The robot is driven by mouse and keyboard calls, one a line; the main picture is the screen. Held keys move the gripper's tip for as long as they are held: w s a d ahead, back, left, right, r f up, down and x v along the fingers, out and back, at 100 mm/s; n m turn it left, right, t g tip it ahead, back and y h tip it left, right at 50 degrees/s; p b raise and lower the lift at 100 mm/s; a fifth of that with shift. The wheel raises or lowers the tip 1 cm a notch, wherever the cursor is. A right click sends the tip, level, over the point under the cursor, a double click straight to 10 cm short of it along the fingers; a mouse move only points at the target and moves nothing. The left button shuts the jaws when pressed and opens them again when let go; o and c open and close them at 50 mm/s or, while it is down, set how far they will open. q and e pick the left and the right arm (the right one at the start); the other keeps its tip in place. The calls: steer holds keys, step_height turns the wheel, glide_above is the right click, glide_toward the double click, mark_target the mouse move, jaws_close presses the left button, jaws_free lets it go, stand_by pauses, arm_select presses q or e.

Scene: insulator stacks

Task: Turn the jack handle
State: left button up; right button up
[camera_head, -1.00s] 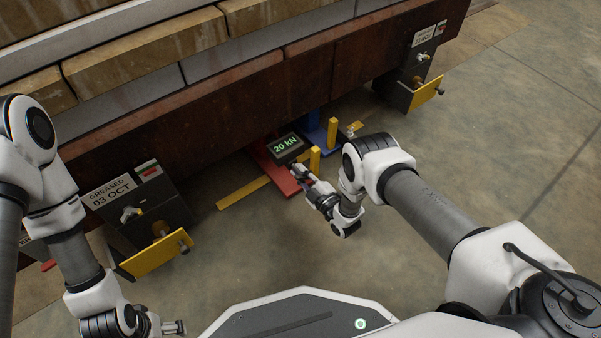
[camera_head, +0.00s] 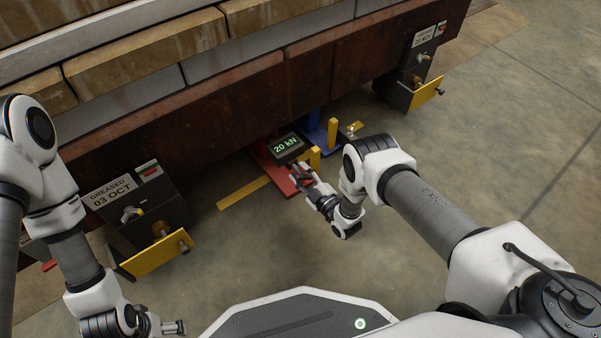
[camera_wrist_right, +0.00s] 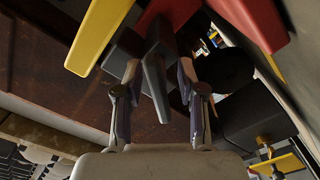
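A red jack (camera_head: 276,181) stands on the floor at the foot of the dark steel beam, with a dark box reading 20 kN (camera_head: 286,147) and a yellow post (camera_head: 315,158) at it. In the right wrist view a dark grey bar (camera_wrist_right: 155,88), seemingly the jack handle, reaches down between the fingers of my right gripper (camera_wrist_right: 158,82). The fingers are apart, with gaps beside the bar; no grip shows. In the head view my right gripper (camera_head: 304,173) is beside the red jack. My left gripper (camera_head: 176,327) is at the bottom edge, its fingers unclear.
A blue jack (camera_head: 317,132) with a yellow post (camera_head: 332,132) stands just behind. Dark support boxes with yellow plates stand at the left (camera_head: 154,254) and right (camera_head: 426,92). The beam (camera_head: 230,112) overhangs the jacks. The floor (camera_head: 500,150) at the right is clear.

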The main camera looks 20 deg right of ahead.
steer(key=v, duration=1.1)
steer(key=shift+s, duration=0.35)
steer(key=shift+d, duration=0.1)
